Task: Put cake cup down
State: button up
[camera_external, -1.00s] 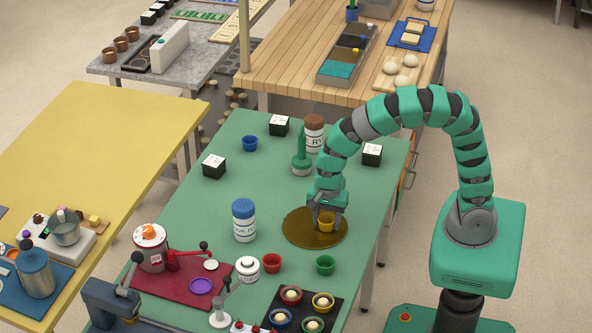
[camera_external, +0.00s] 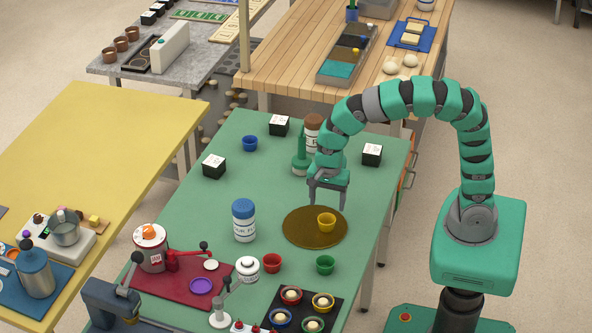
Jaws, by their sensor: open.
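The yellow cake cup (camera_external: 326,223) stands upright on the round brown mat (camera_external: 300,233), right of the mat's middle. My gripper (camera_external: 327,204) is open and empty, above and just behind the cup, with its fingers pointing down. The fingers are apart from the cup.
A red cup (camera_external: 272,263) and a green cup (camera_external: 325,265) stand in front of the mat. A blue-lidded jar (camera_external: 244,221) stands left of it. A dark tray (camera_external: 337,309) with several filled cups is at the front. A green bottle (camera_external: 301,160) stands close behind my gripper.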

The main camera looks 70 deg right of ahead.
jog(key=shift+r, duration=2.25)
jog(key=w+d+r+n+t, duration=0.2)
jog(key=d+r+n+t, duration=0.2)
jog(key=r, duration=0.7)
jog(key=w+d+r+n+t, duration=0.2)
jog(key=d+r+n+t, duration=0.25)
jog(key=r, duration=0.65)
jog(key=w+d+r+n+t, duration=0.3)
jog(key=r+n, duration=0.2)
jog(key=r, duration=0.6)
jog(key=s+d+r+n+t, duration=0.2)
jog(key=r, duration=0.4)
jog(key=s+d+r+n+t, duration=0.2)
jog(key=d+r, duration=0.1)
jog(key=r, duration=0.3)
jog(key=shift+s+d+r, duration=0.25)
jog(key=shift+s+r, duration=0.05)
jog(key=shift+s, duration=0.05)
jog(key=shift+o, duration=0.3)
jog(key=shift+n, duration=0.25)
